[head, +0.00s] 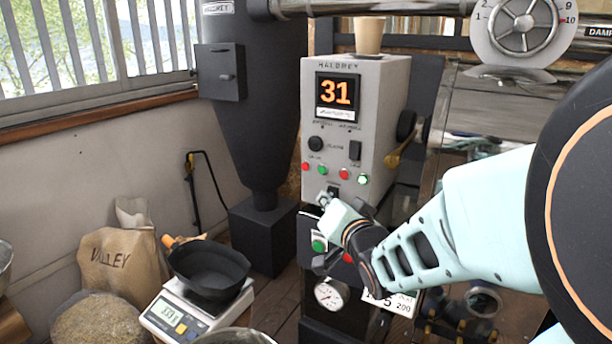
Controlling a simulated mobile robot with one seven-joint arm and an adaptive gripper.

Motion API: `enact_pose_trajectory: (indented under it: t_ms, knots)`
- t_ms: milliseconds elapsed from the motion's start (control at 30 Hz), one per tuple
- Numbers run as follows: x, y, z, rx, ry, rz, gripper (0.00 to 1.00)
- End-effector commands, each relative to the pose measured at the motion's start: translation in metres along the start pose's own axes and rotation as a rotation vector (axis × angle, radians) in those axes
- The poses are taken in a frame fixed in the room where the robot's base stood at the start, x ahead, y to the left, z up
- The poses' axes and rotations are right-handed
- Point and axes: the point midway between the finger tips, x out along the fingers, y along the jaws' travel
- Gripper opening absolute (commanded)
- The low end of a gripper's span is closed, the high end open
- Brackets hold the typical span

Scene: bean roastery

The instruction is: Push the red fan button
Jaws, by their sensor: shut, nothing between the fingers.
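The grey control box (390,95) has a row of small round buttons or lamps below its display. In that row are a red one (306,167) at the left end and another red one (344,174), with green ones (322,170) beside them. Lower, on the dark front, are a large green button (318,245) and a red button (348,258), partly hidden by my wrist. The small labels are too blurred to tell which red one is for the fan. My gripper (323,198) is shut and empty, between the upper row and the large buttons. Contact with the front cannot be told.
The display (337,95) reads 31. A black knob (316,143) and a switch (354,150) sit above the small row. A gauge (330,293) is below. A scale (197,312) with a black pan (209,270) and a sack (118,258) stand at left.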

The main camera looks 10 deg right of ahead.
Motion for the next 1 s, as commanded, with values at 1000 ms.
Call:
enact_pose_trajectory:
  t_ms: [1000]
  knots:
    - [0.040,0.021,-0.030,0.034,0.007,-0.023,0.00]
